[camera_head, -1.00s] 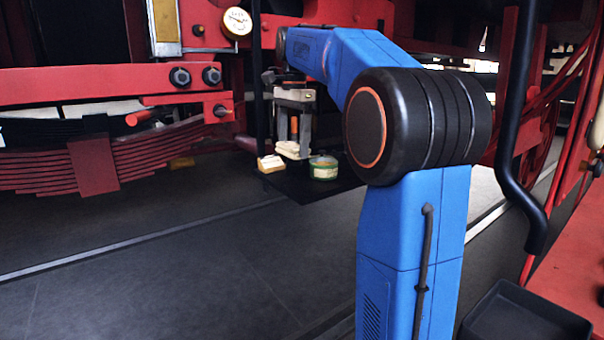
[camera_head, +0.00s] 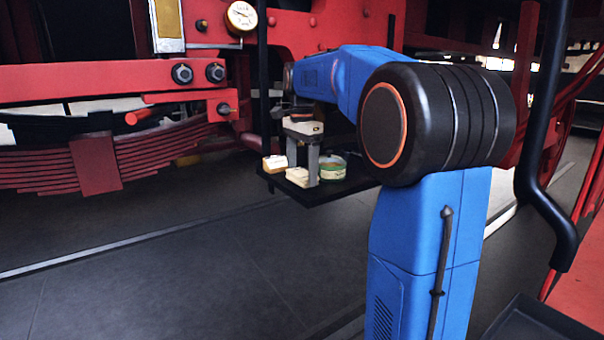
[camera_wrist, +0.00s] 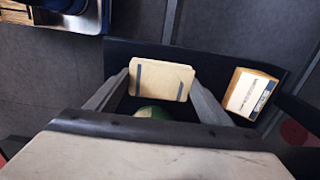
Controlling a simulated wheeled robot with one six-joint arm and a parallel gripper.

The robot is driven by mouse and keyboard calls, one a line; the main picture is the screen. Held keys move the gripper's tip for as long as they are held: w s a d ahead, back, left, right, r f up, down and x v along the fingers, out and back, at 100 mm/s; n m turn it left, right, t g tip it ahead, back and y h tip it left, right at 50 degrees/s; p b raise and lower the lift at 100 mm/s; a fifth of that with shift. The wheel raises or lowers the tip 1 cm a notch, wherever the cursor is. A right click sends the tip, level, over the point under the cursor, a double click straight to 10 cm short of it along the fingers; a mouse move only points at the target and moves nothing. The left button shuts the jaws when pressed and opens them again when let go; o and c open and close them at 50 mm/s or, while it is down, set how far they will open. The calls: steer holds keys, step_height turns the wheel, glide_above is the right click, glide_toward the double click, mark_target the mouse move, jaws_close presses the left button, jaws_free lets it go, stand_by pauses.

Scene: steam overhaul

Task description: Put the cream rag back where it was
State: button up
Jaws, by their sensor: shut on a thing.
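The cream rag (camera_head: 302,177) is a flat, folded pad between my gripper's fingertips (camera_head: 303,174), low over the front part of a black shelf (camera_head: 345,188). In the wrist view the rag (camera_wrist: 163,80) shows as a cream rectangle with two dark stripes, between the two grey fingers of my gripper (camera_wrist: 158,84). My gripper points down and is shut on the rag. I cannot tell whether the rag touches the shelf.
A green tin (camera_head: 333,172) stands just right of the gripper, partly hidden in the wrist view (camera_wrist: 154,111). A small cream box with a label (camera_wrist: 250,95) lies on the shelf to the left in the head view (camera_head: 274,164). Red locomotive framing (camera_head: 100,80) surrounds the shelf.

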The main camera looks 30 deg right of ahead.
mark_target(302, 173)
steer(key=shift+f, duration=0.35)
steer(key=o, duration=0.9)
steer(key=shift+f, duration=0.1)
step_height(302, 173, up, 12)
steer(key=shift+r, duration=0.1)
